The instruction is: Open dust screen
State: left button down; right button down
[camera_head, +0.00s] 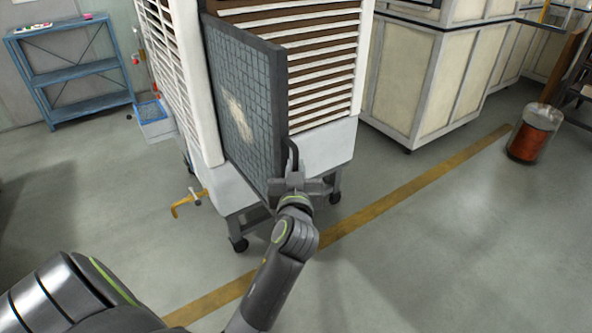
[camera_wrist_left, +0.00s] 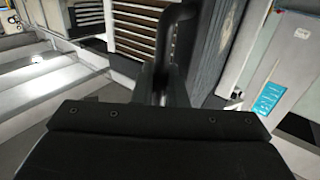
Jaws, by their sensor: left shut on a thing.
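The dust screen (camera_head: 240,105) is a dark framed mesh panel with a pale dusty patch. It stands swung out at an angle from the white slatted cabinet (camera_head: 310,50), with brown slats showing behind it. My left gripper (camera_head: 293,178) is shut on the black handle (camera_head: 291,153) at the screen's near edge. In the left wrist view the handle (camera_wrist_left: 180,40) rises from between the fingers, and the screen's mesh (camera_wrist_left: 212,45) is to its right. The fingertips are partly hidden by the gripper body. My right gripper is in neither view.
The cabinet rides on a wheeled base (camera_head: 240,243). A yellow clamp-like part (camera_head: 187,203) sticks out at its left. The floor in front is clear.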

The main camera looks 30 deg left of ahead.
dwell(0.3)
pick_arm(q)
jog(key=c, duration=1.5)
grip_release()
jog(key=shift+c, duration=0.2)
jog(key=shift+d+f, duration=0.1)
